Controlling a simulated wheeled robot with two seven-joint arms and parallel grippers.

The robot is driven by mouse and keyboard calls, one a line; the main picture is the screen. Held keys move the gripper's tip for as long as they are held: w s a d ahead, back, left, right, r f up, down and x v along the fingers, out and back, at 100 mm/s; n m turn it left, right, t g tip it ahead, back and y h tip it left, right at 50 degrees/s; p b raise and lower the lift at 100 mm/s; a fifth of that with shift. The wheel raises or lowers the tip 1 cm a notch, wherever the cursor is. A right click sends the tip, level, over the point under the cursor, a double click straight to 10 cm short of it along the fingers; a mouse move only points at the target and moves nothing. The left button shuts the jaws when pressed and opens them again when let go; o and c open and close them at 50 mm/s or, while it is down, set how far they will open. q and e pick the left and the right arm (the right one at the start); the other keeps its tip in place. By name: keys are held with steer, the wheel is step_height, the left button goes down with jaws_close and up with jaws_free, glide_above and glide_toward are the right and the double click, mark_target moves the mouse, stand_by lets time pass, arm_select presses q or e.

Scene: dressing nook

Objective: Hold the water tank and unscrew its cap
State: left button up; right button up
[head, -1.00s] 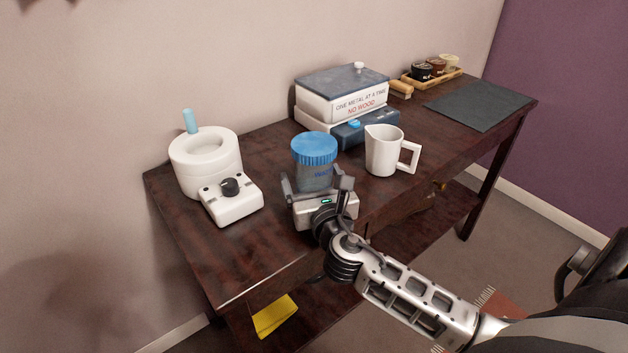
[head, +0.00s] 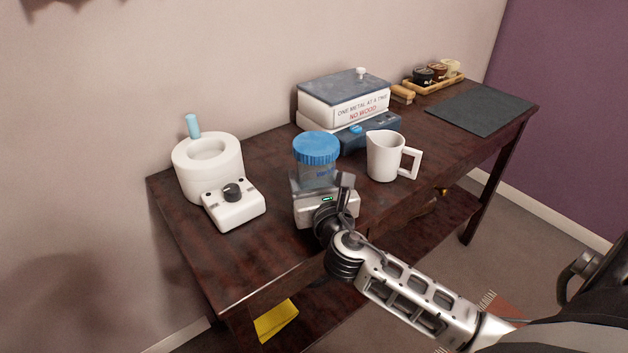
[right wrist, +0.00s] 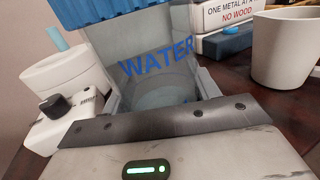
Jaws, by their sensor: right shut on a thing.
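The water tank (head: 318,176) is a clear grey container with blue "WATER" lettering and a ribbed blue cap (head: 316,147) on top. It stands upright on the near part of the table, and its base is hidden behind my gripper in the head view. My right gripper (head: 320,186) is shut on the tank's body, below the cap, with a finger on each side. In the right wrist view the tank (right wrist: 160,62) fills the space between the fingers, and the lower edge of the blue cap (right wrist: 105,10) shows at the top. My left gripper is not in view.
A white ring-shaped machine with a dial (head: 232,205) stands left of the tank. A white pitcher (head: 383,158) stands close on the right. A boxed unit (head: 343,104) is behind. A dark mat (head: 480,108) and a small tray (head: 432,84) lie farther right on the table (head: 240,262).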

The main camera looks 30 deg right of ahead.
mark_target(324, 161)
steer(key=s+r+p, duration=0.1)
steer(key=r, duration=0.1)
steer(key=s+r+p, duration=0.1)
steer(key=s+r, duration=0.1)
steer(key=r, duration=0.1)
steer(key=s+a+r+p, duration=0.1)
steer(key=r, duration=0.2)
steer(key=shift+s+a, duration=0.1)
steer(key=shift+s, duration=0.2)
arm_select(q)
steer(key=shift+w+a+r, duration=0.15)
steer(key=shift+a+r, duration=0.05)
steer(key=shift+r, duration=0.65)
arm_select(e)
steer(key=s+a+r, duration=0.2)
steer(key=s+r, duration=0.1)
steer(key=s, duration=0.6)
steer(key=shift+r, duration=0.35)
steer(key=o, duration=0.4)
steer(key=c, duration=0.5)
steer(key=shift+c, duration=0.5)
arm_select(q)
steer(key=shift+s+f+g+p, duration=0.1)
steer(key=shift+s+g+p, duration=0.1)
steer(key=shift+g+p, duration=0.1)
arm_select(e)
steer(key=shift+a, duration=0.1)
